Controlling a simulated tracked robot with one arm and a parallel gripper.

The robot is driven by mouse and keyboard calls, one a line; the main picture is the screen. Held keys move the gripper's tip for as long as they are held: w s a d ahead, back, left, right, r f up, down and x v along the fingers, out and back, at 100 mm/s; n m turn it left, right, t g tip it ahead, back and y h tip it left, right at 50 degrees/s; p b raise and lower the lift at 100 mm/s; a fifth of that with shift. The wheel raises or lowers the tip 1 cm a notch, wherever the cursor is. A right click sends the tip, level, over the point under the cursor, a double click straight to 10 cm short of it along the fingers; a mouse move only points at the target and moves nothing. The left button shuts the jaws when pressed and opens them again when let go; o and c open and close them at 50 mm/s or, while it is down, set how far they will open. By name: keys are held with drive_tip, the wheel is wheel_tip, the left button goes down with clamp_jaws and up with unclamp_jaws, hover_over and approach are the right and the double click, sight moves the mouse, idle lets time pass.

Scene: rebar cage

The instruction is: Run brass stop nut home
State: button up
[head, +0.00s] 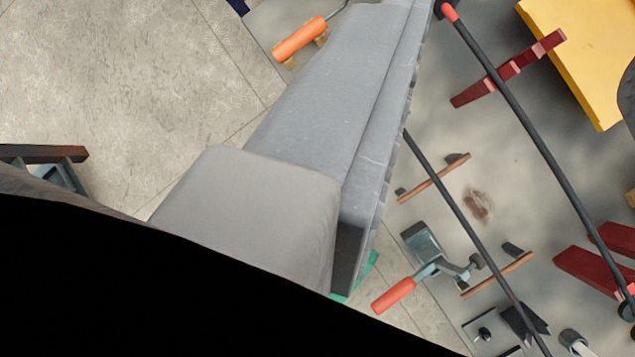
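I cannot make out a brass stop nut in this view. A large grey part with a serrated right edge (375,110) fills the middle of the picture and looks like my gripper seen very close. Its fingertips cannot be told apart, and I cannot see anything held. It hides part of the plate behind it. Two dark rods cross the right side: a longer rod (520,118) with a red end at the top, and a thinner rod (455,205) that starts at the grey part's edge.
A clamp with an orange handle (393,296) sits on the grey plate (520,190); another orange handle (299,40) lies at the top. Dark red brackets (508,68) and a yellow block (575,50) stand at the right. Tiled floor (120,90) lies open at the left.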

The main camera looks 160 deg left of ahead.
drive_tip(key=a+f+n+g+b, duration=0.1)
drive_tip(key=a+f+n+g, duration=0.1)
drive_tip(key=f, duration=1.3)
drive_tip(key=a+f+n+g+h+b, duration=0.1)
drive_tip(key=a+f+g, duration=0.3)
drive_tip(key=f, duration=1.1)
drive_tip(key=w+a+f+n+g+h, duration=0.1)
drive_tip(key=a+f+n+g, duration=0.1)
drive_tip(key=f, duration=1.4)
drive_tip(key=shift+a+f+n+g+b, duration=0.1)
drive_tip(key=shift+a+n+g+b, duration=0.25)
drive_tip(key=shift+a+g, duration=0.2)
drive_tip(key=c, duration=1)
